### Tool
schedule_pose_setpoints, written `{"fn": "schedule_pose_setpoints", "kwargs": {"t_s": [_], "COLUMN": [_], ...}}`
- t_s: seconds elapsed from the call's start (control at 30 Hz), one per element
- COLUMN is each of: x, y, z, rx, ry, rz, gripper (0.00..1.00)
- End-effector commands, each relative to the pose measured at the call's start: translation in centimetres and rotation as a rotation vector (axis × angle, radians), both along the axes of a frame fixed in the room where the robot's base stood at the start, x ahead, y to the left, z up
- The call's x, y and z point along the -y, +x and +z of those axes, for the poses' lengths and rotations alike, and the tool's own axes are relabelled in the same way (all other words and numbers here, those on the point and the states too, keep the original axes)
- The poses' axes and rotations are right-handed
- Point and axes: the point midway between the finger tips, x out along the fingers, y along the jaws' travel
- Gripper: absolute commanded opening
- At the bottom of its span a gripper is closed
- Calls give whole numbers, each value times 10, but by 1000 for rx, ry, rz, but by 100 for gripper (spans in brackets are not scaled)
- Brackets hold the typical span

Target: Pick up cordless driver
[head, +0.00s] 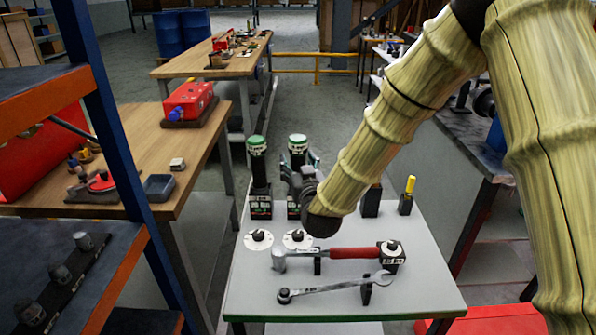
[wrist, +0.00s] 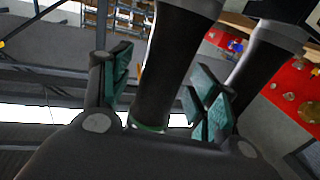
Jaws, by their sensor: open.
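Two upright black tools with green-and-white tops, which look like cordless drivers, stand on the small grey table in the head view: a left one (head: 259,170) and a right one (head: 297,145). My gripper (head: 299,165) is at the right one, its fingers to either side of the black body. In the wrist view a black cylindrical body (wrist: 168,65) passes between the green finger pads of my gripper (wrist: 160,78), with gaps visible. A second black body (wrist: 262,62) stands outside the right finger. The right tool's lower part is partly hidden by my gripper.
The grey table (head: 400,285) also holds a red-handled hammer (head: 350,253), a wrench (head: 335,288), two round white discs (head: 258,240) and a yellow-handled tool (head: 408,190). A blue shelf post (head: 120,140) stands at left. A wooden bench (head: 150,130) lies behind it.

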Motion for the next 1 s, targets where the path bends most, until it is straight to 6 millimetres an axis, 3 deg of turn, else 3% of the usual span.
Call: {"fn": "schedule_pose_setpoints", "kwargs": {"t_s": [0.27,0.6,1.0], "x": [-1,0,0], "y": [2,2,3], "z": [0,0,6], "rx": [-1,-1,2], "ry": [0,0,0], "rz": [0,0,0], "gripper": [60,0,0]}}
